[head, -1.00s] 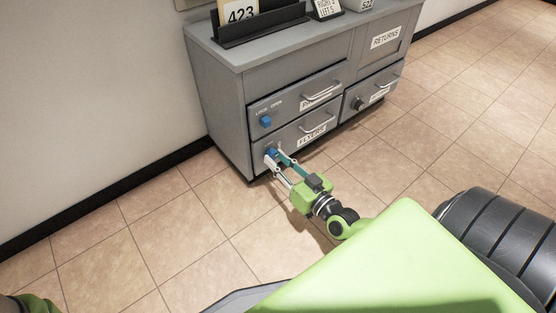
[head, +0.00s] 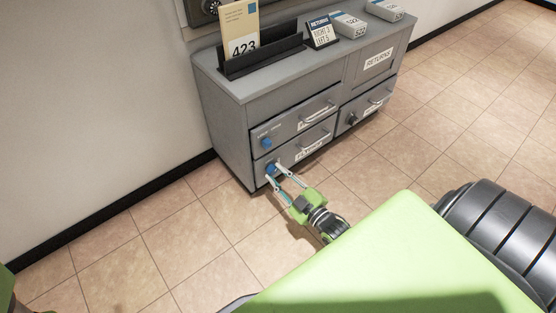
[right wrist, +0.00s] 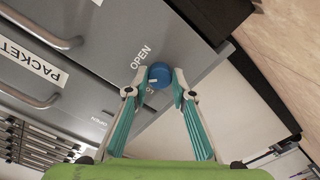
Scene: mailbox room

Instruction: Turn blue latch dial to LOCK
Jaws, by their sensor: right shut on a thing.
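Two blue latch dials are on the left side of the grey cabinet's drawers. The upper dial (head: 266,143) is free, under LOCK and OPEN lettering. The lower dial (head: 271,168), on the drawer labelled FLYERS, is between the fingertips of my right gripper (head: 271,172). In the right wrist view, this round blue dial (right wrist: 159,75) sits between the two fingertips, with the right gripper (right wrist: 156,88) shut on it. The word OPEN shows beside it; a second word is partly covered. A pale mark shows on the dial's lower left in that view. My left gripper is out of view.
The grey cabinet (head: 225,83) stands against the wall, with drawer handles (head: 318,112) right of the dials. A dark knob (head: 352,119) is on the right drawer. A black holder (head: 262,57) and small boxes stand on top. Tiled floor (head: 150,240) is clear in front.

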